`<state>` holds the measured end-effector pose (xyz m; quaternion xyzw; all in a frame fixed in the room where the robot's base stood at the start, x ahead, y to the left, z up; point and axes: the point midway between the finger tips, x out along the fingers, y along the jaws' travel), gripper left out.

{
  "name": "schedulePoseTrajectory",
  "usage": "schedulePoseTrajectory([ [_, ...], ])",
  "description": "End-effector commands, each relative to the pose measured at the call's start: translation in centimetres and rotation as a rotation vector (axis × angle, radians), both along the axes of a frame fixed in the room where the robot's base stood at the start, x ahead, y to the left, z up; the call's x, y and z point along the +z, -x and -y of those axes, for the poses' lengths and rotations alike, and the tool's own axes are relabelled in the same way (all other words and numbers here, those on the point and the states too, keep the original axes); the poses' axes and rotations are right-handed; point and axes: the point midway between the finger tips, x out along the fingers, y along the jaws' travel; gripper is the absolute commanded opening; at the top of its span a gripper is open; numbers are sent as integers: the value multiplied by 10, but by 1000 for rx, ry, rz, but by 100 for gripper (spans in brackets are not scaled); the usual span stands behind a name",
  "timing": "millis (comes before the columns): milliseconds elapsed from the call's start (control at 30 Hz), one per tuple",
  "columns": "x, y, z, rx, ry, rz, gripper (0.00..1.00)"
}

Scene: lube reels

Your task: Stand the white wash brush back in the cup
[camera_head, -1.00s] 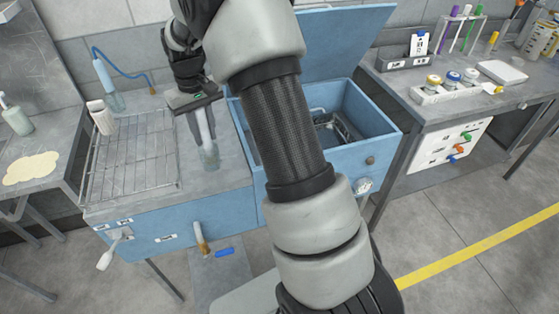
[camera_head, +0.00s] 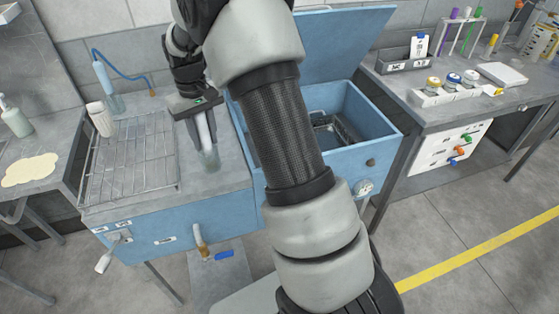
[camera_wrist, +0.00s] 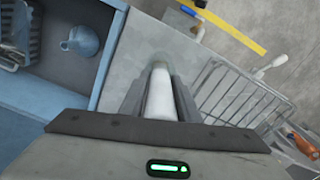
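The white wash brush (camera_wrist: 160,98) is held between the two grey fingers of my gripper (camera_wrist: 159,85), which are closed around it. In the head view my gripper (camera_head: 203,128) points down over the grey top of the blue wash station. A small clear cup (camera_head: 209,159) stands there directly beneath it, and also shows past the fingertips in the wrist view (camera_wrist: 156,61). The brush hangs nearly upright, with its lower end at or inside the cup. I cannot tell how deep it reaches or whether it touches the bottom.
A wire rack (camera_head: 130,155) lies just left of the cup. The open blue basin (camera_head: 365,150) with its raised lid (camera_head: 340,45) is on the right. A white cylinder (camera_head: 99,118) and a hosed blue-white tool (camera_head: 104,78) stand at the back left.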

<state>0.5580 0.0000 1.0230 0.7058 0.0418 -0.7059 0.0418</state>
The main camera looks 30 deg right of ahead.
Motion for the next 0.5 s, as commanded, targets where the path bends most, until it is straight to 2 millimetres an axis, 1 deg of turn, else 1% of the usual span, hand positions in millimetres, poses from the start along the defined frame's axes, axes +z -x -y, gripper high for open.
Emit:
schedulePoseTrajectory([
  [33, 0, 0, 0, 0, 0, 0, 39],
  [67, 0, 0, 0, 0, 0, 0, 44],
  [100, 0, 0, 0, 0, 0, 0, 45],
  [367, 1, 0, 0, 0, 0, 0, 45],
  [467, 7, -1, 0, 0, 0, 2, 45],
  [500, 12, -1, 0, 0, 0, 4, 45],
])
